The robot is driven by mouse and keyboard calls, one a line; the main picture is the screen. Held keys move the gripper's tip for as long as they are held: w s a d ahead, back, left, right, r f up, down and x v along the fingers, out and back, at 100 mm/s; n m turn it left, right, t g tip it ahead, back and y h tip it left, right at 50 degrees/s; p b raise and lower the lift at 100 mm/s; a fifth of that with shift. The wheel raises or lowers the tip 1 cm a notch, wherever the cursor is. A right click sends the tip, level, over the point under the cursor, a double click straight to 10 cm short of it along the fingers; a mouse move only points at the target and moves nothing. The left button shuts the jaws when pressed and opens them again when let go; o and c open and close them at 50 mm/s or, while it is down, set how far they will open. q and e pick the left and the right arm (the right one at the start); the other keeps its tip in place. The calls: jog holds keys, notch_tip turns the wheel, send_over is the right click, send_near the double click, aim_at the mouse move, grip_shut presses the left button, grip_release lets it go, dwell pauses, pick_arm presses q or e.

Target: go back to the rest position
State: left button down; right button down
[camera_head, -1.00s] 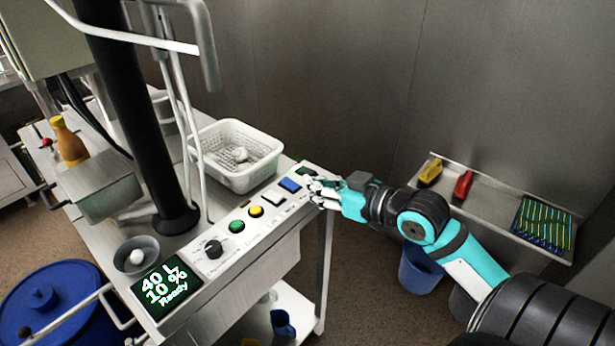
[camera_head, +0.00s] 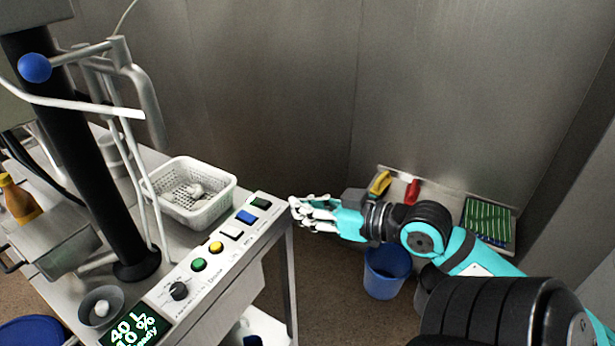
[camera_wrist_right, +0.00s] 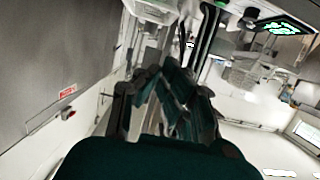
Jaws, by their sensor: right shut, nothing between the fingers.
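My right gripper (camera_head: 298,213) is just right of the far end of the control panel (camera_head: 208,262), close to the dark green button (camera_head: 259,203). Its fingers are shut with nothing between them. A small gap seems to separate them from the panel edge; contact is hard to judge. The right wrist view shows the dark fingers (camera_wrist_right: 172,98) together in the middle. My right arm reaches in from the lower right. My left gripper is out of view.
A white perforated basket (camera_head: 190,205) with a white item stands behind the panel. A black column (camera_head: 95,170) rises at left. A blue bucket (camera_head: 386,275) stands below my arm.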

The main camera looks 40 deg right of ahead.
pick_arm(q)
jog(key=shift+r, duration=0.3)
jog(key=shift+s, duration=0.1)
